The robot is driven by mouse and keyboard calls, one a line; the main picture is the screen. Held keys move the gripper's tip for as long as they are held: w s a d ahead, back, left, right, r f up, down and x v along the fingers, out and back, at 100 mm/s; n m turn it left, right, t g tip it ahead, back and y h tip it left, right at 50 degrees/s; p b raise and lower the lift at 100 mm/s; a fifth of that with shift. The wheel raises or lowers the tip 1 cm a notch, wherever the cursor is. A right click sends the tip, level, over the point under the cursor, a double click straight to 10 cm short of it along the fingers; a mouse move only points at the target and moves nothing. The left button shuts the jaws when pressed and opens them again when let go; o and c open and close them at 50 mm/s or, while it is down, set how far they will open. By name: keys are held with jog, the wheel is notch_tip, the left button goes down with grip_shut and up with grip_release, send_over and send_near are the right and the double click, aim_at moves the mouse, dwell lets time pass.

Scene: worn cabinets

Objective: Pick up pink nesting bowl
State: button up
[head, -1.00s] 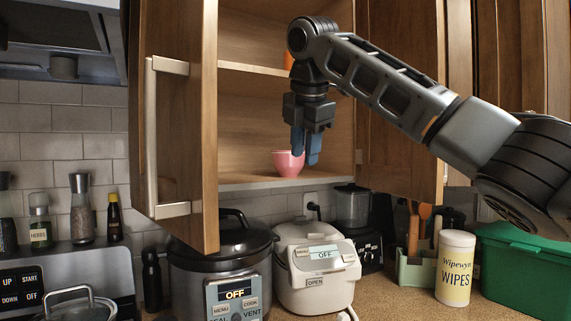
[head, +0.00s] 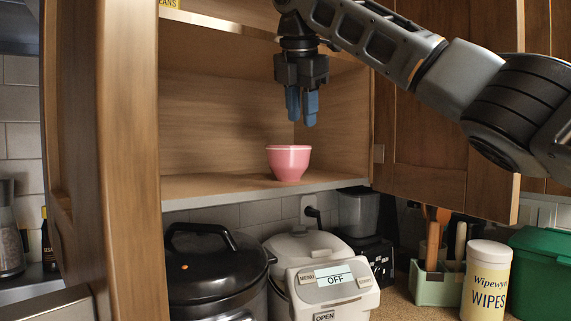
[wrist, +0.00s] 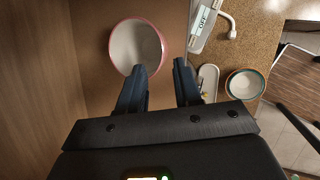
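The pink nesting bowl (head: 289,163) stands upright on the lower shelf of the open cabinet, near the shelf's front edge. My gripper (head: 302,123) points down above the bowl in the head view, apart from it, with its blue fingers a little spread. In the wrist view the bowl (wrist: 137,48) shows from above with a pink rim and pale, empty inside. My gripper (wrist: 160,77) is open there with nothing between its fingers, and the bowl lies ahead of the left finger, whose tip overlaps its rim in the picture.
Cabinet doors stand open on the left (head: 128,160) and right (head: 430,150). An upper shelf (head: 222,24) is above. Below are a dark cooker (head: 215,265), a white rice cooker (head: 335,288) and a wipes canister (head: 487,282). A bowl (wrist: 245,84) sits lower, at right in the wrist view.

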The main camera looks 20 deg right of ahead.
aim_at(290, 163)
jog(key=p+x, duration=0.1)
jog(key=x, duration=0.2)
jog(key=p+x, duration=0.1)
jog(key=x, duration=0.3)
jog(key=shift+w+d+f, duration=0.1)
jog(key=shift+d, duration=0.15)
jog(key=shift+c, duration=0.2)
grip_shut()
